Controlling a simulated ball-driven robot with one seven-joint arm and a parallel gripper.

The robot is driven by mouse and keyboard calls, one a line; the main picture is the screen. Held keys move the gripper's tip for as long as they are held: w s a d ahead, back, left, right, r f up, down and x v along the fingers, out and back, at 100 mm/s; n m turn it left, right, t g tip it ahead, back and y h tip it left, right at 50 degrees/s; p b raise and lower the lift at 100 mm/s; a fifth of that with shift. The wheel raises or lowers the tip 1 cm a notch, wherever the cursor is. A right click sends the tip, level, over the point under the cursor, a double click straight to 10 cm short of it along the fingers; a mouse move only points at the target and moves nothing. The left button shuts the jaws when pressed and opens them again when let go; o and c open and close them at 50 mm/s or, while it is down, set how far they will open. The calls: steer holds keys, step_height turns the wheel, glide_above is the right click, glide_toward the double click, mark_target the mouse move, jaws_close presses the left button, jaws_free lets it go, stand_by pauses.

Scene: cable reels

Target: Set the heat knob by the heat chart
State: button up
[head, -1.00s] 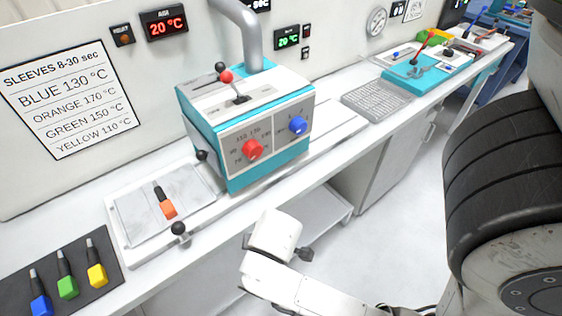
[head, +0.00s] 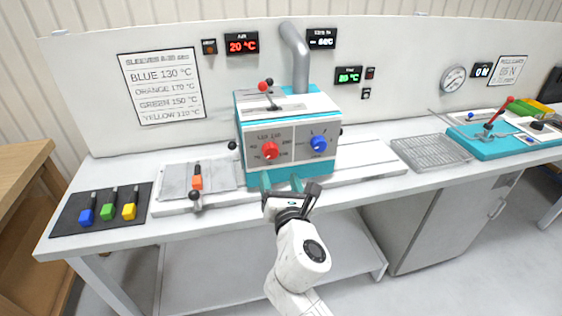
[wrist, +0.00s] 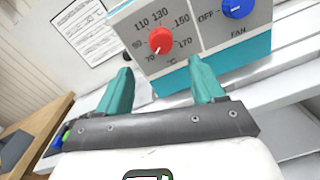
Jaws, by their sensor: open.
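The red heat knob (head: 270,151) is on the front of a teal and white heater box. In the wrist view the red knob (wrist: 160,41) has a dial marked from 70 to 170 °C, and its white mark points to the lower left, near 70. The heat chart (head: 161,86) on the back wall lists blue 130, orange 170, green 150 and yellow 110 °C. An orange-ended piece (head: 197,182) lies on the metal plate left of the box. My gripper (head: 282,182) is open and empty, in front of and below the red knob, not touching it.
The blue fan knob (head: 318,143) is right of the red one. Blue, green and yellow pieces lie on a dark mat (head: 75,217) at left. A ball-ended lever (head: 195,198) stands at the plate's front. A wire rack (head: 430,149) lies to the right.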

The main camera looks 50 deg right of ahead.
mark_target(272, 154)
steer(key=x, duration=0.9)
steer(key=shift+w+d+p, duration=0.2)
steer(key=shift+d+p, duration=0.05)
steer(key=shift+p, duration=0.05)
steer(key=shift+c, duration=0.3)
steer(key=c, duration=1)
